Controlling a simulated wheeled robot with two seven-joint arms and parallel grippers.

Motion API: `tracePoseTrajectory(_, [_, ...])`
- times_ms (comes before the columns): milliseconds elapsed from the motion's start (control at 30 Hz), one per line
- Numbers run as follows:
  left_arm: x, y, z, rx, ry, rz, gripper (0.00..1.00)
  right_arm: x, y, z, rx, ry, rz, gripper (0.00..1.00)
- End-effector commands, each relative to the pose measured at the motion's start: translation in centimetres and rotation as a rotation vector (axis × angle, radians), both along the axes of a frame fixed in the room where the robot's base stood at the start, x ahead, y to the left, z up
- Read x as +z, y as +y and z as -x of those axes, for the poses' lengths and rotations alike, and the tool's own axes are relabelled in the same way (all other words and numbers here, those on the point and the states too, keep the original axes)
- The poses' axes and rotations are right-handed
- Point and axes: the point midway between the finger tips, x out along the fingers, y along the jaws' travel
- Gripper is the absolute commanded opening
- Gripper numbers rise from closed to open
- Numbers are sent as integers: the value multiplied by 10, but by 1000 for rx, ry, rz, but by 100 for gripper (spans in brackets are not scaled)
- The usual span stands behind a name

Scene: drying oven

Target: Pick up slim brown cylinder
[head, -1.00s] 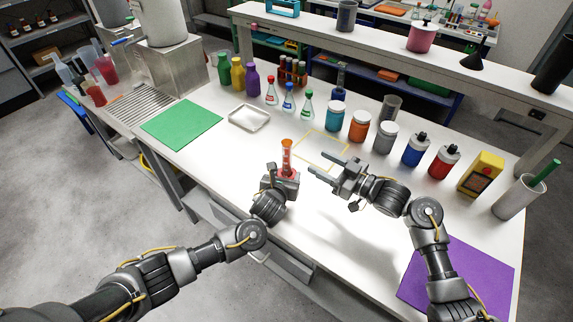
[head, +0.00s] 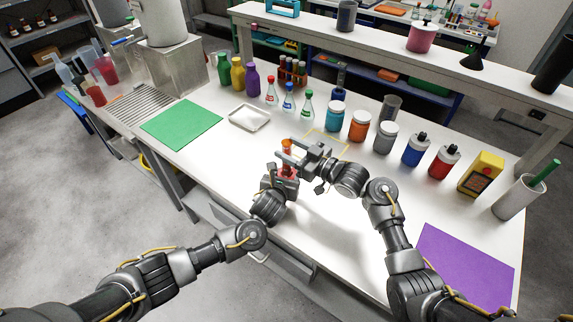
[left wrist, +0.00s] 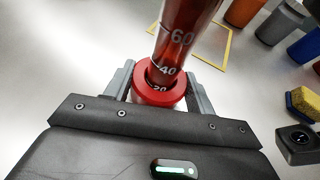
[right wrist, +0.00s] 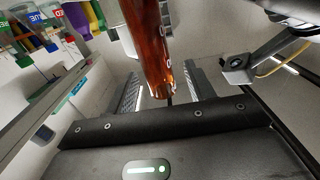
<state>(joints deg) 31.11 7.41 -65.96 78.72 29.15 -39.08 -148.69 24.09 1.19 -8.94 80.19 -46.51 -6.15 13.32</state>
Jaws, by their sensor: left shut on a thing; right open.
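The slim brown cylinder (head: 286,145) is a translucent orange-brown graduated tube with a red collar-like base. It stands roughly upright in my left gripper (head: 286,172), above the front part of the table. In the left wrist view, the left fingers are shut on the red base (left wrist: 172,100), and the tube (left wrist: 185,35) with its white marks rises above it. My right gripper (head: 281,151) is open, its fingers reaching in from the right at the tube's upper part.
A white tray (head: 233,121) and green mat (head: 180,124) lie to the left. Behind are flasks, jars and a test-tube rack (head: 291,72). A yellow outlined square (head: 345,153) lies behind my right gripper.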

Motion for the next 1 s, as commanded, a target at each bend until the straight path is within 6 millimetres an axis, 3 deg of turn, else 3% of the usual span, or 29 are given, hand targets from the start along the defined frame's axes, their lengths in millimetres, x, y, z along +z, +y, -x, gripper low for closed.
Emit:
tracePoseTrajectory(133, [-1, 1, 0, 1, 1, -1, 33, 0, 10, -9, -1, 0, 0, 53])
tracePoseTrajectory(367, [-1, 0, 0, 1, 1, -2, 33, 0, 12, -9, -1, 0, 1, 53])
tracePoseTrajectory(800, [-1, 0, 0, 0, 1, -1, 33, 0, 11, -9, -1, 1, 1, 0])
tracePoseTrajectory(1000, [-1, 0, 0, 0, 1, -1, 33, 0, 11, -9, -1, 1, 1, 0])
